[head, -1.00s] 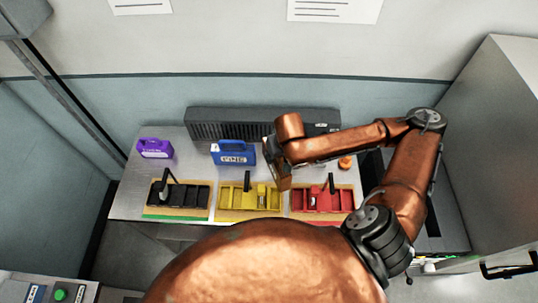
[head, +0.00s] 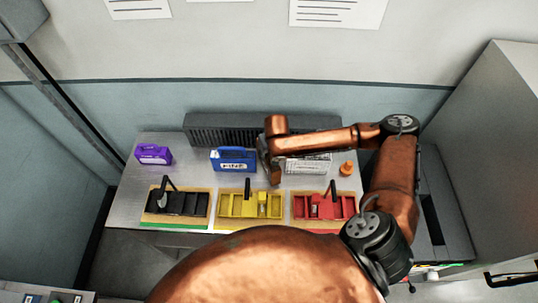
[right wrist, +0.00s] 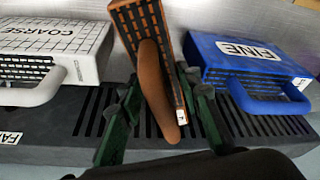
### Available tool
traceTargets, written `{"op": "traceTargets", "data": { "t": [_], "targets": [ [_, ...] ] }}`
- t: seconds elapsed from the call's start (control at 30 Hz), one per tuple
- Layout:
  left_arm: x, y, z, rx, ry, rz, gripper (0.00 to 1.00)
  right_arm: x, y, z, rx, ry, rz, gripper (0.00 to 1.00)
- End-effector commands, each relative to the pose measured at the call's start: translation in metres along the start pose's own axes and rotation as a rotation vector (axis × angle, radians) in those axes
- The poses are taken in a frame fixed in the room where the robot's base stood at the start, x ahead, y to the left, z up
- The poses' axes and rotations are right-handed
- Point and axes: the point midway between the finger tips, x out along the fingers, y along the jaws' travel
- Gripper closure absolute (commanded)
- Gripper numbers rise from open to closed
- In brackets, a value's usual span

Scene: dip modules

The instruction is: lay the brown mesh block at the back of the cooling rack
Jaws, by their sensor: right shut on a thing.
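The brown mesh block (right wrist: 140,20) has dark mesh on its face and a smooth brown handle. In the right wrist view my right gripper (right wrist: 160,90) is shut on its handle, one green finger on each side. In the head view the right gripper (head: 267,165) is between the blue and white blocks, largely hidden by my own arm. A long dark slotted unit (head: 215,124), apparently the cooling rack, lies along the back of the table. In the wrist view its slots (right wrist: 90,110) show behind and below the held block; contact cannot be told. My left gripper is not in view.
A blue block marked FINE (head: 233,160) and a white block marked COARSE (right wrist: 50,45) stand either side of the gripper. A purple block (head: 154,154) is at left, a small orange object (head: 346,169) at right. Black (head: 180,202), yellow (head: 250,205) and red (head: 324,206) trays line the front.

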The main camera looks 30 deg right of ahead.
Motion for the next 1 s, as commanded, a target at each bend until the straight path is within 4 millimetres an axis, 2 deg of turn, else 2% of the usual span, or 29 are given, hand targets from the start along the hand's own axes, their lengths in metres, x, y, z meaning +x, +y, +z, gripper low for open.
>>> {"op": "traceTargets", "data": {
  "t": [0.1,0.43,0.47,0.7,1.0],
  "targets": [
    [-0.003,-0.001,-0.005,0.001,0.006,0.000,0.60,0.011,0.000,0.002,0.000,0.002,0.001,1.00],
    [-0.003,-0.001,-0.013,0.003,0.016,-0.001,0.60,0.015,0.000,0.004,0.001,0.002,0.000,1.00],
    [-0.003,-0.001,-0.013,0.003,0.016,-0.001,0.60,0.015,0.000,0.004,0.001,0.001,0.000,0.68],
    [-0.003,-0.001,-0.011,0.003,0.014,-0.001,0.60,0.015,0.000,0.004,0.001,0.001,0.000,0.51],
    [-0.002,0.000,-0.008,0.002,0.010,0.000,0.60,0.014,0.001,0.003,0.001,0.002,0.000,0.51]
  ]
}}
